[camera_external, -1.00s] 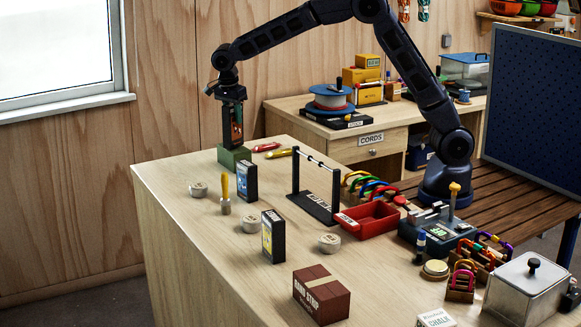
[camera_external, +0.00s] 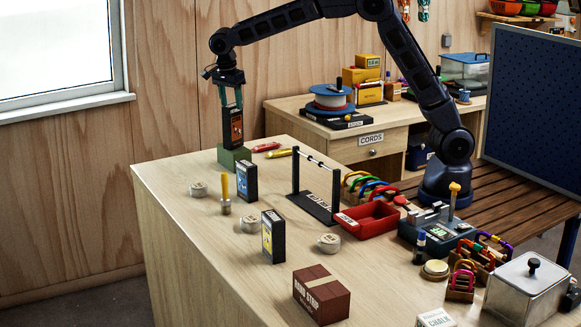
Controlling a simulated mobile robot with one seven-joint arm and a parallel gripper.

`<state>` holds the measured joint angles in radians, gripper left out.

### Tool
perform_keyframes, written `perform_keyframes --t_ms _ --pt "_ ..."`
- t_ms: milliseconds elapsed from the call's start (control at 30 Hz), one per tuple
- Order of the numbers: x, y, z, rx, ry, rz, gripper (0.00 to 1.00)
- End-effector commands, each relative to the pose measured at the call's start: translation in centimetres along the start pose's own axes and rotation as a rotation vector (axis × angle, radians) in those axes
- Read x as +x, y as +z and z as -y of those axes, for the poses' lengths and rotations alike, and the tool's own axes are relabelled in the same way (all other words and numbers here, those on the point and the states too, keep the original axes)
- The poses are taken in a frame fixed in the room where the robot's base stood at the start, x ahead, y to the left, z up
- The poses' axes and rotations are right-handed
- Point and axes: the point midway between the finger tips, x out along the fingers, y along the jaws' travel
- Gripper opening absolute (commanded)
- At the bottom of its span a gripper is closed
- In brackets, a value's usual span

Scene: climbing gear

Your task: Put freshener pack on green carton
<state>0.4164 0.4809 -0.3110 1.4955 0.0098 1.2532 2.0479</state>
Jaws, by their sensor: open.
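The freshener pack is probably the dark upright box with an orange-red front (camera_external: 235,128); its label is too small to read. It stands on top of the green carton (camera_external: 231,156) at the far left of the workbench. My gripper (camera_external: 231,102) is open just above the pack, with its fingertips around or just over the pack's upper edge. Whether the fingers touch the pack cannot be told.
Similar dark boxes, one blue-fronted (camera_external: 247,181) and one yellow-fronted (camera_external: 273,237), stand nearby with a yellow-handled brush (camera_external: 225,193). A black bar stand (camera_external: 317,205) and a red tray (camera_external: 368,220) are to the right.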

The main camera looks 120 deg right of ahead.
Motion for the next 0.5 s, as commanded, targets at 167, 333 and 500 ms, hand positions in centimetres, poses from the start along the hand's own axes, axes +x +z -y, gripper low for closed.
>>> perform_keyframes --t_ms 167,333,500 --pt "-3.4 0.1 0.0 -0.001 -0.002 0.001 0.53" --pt "-5.5 0.1 0.0 -0.001 -0.001 0.000 0.53" --pt "-6.5 0.0 -0.2 -0.010 0.000 0.002 0.53"
